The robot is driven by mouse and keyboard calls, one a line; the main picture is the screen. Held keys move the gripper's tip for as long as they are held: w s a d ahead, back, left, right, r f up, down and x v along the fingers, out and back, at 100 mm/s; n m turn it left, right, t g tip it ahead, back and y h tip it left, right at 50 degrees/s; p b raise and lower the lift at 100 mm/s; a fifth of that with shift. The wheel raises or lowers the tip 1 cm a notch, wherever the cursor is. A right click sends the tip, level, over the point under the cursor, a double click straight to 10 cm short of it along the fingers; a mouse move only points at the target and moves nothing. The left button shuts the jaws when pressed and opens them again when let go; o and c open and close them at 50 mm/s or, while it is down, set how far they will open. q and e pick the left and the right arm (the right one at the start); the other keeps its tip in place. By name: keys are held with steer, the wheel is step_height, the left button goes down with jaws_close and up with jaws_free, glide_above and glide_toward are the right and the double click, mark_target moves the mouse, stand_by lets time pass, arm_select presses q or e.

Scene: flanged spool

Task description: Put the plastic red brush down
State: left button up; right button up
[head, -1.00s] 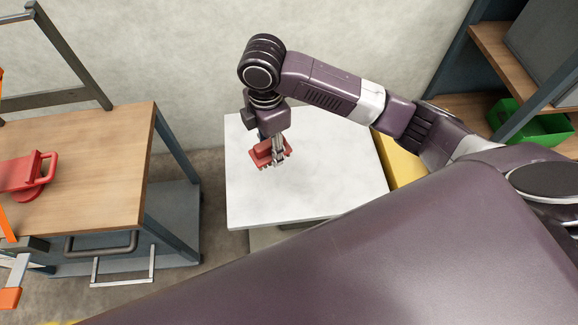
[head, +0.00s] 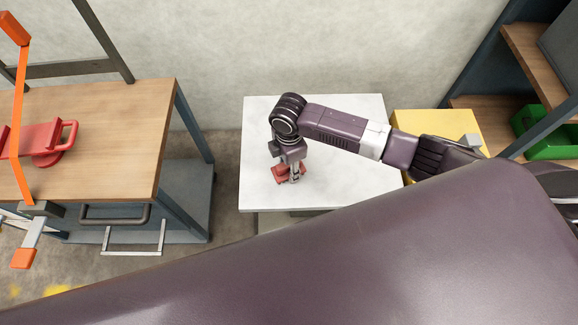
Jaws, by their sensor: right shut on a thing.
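The red brush (head: 279,174) is small in the head view, low over or on the white tabletop (head: 345,187). I cannot tell whether it touches the surface. My right gripper (head: 294,178) points down and is shut on the brush. The gripper and wrist hide part of the brush. My left gripper does not show.
A wooden workbench (head: 110,120) on the left holds a red tool with a handle (head: 45,142) and an orange strap (head: 16,120). A yellow surface (head: 440,125) adjoins the white table's right side. A green bin (head: 545,130) sits on the right shelf. Much white tabletop is bare.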

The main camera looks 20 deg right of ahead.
steer(key=shift+f, duration=0.15)
steer(key=shift+f, duration=0.1)
steer(key=o, duration=1.1)
step_height(320, 180, up, 12)
steer(key=shift+r, duration=0.25)
steer(key=shift+f, duration=0.1)
